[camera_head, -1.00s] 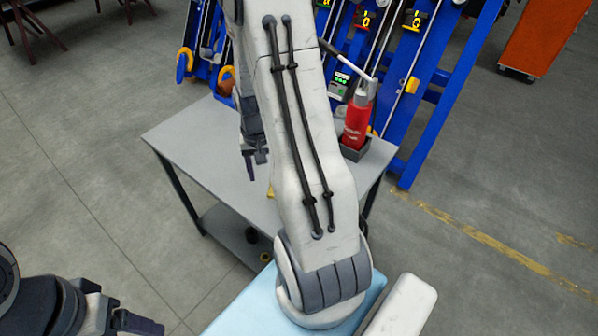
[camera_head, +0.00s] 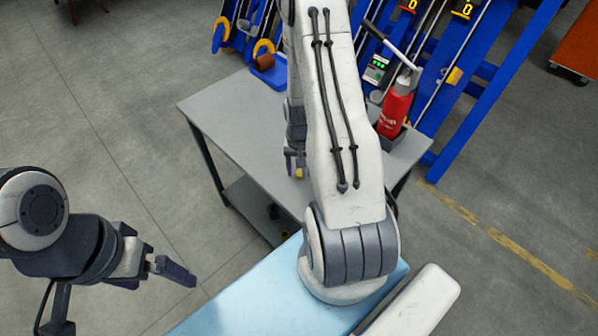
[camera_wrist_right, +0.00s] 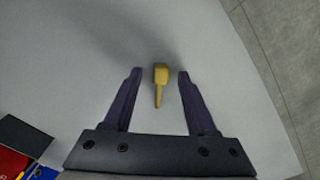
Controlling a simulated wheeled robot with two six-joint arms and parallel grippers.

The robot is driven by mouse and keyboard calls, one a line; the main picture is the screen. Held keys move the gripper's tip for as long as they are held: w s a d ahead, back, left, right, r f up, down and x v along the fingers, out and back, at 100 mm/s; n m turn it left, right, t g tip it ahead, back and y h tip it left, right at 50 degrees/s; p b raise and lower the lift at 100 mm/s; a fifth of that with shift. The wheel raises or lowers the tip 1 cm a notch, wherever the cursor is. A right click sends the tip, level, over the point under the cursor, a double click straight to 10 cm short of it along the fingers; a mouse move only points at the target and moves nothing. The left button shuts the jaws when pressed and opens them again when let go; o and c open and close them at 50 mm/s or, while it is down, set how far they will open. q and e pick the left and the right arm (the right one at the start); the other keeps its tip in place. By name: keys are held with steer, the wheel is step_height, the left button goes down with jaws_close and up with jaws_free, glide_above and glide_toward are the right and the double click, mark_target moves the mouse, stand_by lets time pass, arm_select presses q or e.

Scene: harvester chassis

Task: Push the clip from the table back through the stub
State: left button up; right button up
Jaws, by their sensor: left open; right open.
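The clip, a small yellow piece with a wide head and a thin tapering shaft, lies on the grey table. In the right wrist view the clip (camera_wrist_right: 161,75) sits between the spread fingertips of my right gripper (camera_wrist_right: 158,72), with a gap on each side. In the head view only a bit of the clip (camera_head: 299,173) shows beside my right gripper (camera_head: 291,158), partly behind my right arm. My left gripper (camera_head: 178,271) is open and empty, off the table at lower left. I cannot make out the stub.
The grey table (camera_head: 225,112) has a lower shelf. A red bottle (camera_head: 395,108) stands in a dark holder at its right side. A blue rack (camera_head: 475,100) with displays stands behind. The table's left part is clear.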

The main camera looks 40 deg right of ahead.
steer(key=shift+f, duration=0.2)
jaws_close()
steer(key=shift+r, duration=0.2)
